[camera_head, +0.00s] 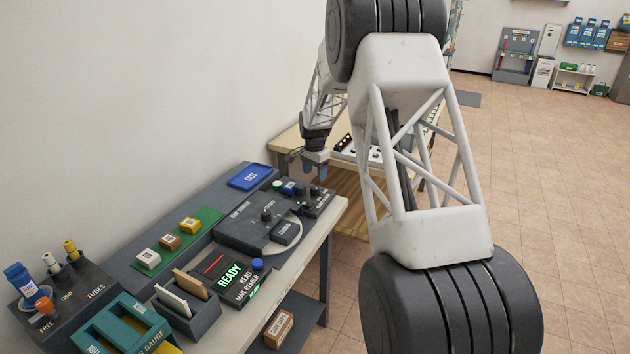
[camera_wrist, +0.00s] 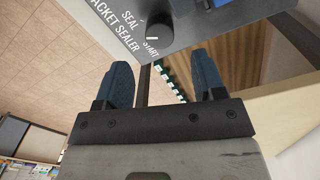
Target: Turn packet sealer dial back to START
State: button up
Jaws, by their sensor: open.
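The packet sealer (camera_wrist: 115,22) is a grey panel at the top of the wrist view, with white SEAL, START and PACKET SEALER lettering. Its black round dial (camera_wrist: 152,25) stands between the labels. A short white mark shows on the dial near START; I cannot tell its exact setting. In the head view the sealer (camera_head: 319,205) is a small dark unit at the bench's far end; its dial is too small to read. My gripper (camera_wrist: 164,72) is open and empty, its two blue fingers apart from the dial. In the head view my gripper (camera_head: 315,173) hangs above the sealer.
A larger dark panel (camera_head: 245,230) with knobs adjoins the sealer. A blue OUT tray (camera_head: 250,177), a green mat (camera_head: 205,220) with small blocks and a READY mail reader (camera_head: 242,285) share the bench. Another wooden table (camera_head: 290,138) stands beyond. Tiled floor (camera_head: 570,220) lies right.

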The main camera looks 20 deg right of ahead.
aim_at(315, 187)
jog(key=shift+r, duration=0.85)
jog(key=shift+s+f+m, duration=0.1)
jog(key=shift+m, duration=0.8)
jog(key=shift+s+f+m, duration=0.1)
jog(key=shift+m, duration=0.8)
jog(key=shift+f, duration=0.15)
jog(key=shift+w+f, duration=0.15)
jog(key=shift+f, duration=3.65)
jog(key=c, duration=0.9)
